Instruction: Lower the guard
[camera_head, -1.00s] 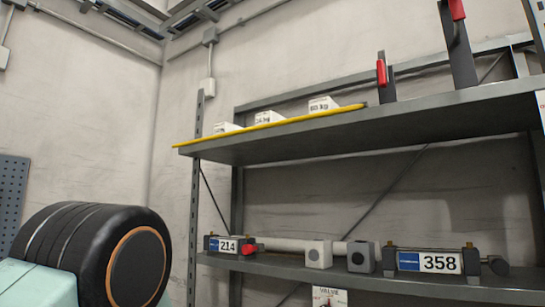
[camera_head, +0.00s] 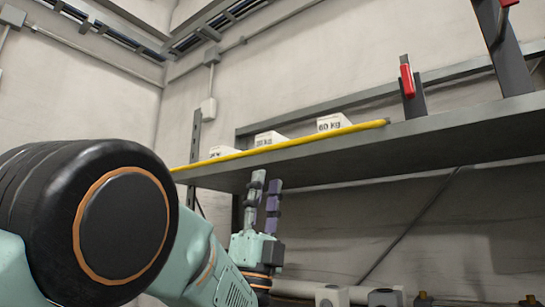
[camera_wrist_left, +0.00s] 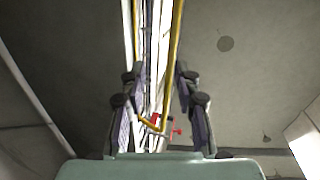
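The guard looks to be the yellow bar (camera_head: 290,143) along the front edge of the upper shelf (camera_head: 440,128). My left gripper (camera_head: 266,180) points up just below that edge, near the left part of the bar. Its two fingers are apart with nothing between them in the head view. In the left wrist view the yellow bar (camera_wrist_left: 174,50) runs between the open fingers (camera_wrist_left: 160,72); I cannot tell its distance from them. A red-handled part (camera_head: 407,82) stands on the shelf beyond the bar's right end. My right gripper is not in view.
White weight blocks, one marked 60 KG (camera_head: 334,122), sit on the upper shelf behind the bar. A second red-handled upright (camera_head: 500,40) stands at the right. Cylindrical parts (camera_head: 330,295) show on the lower shelf.

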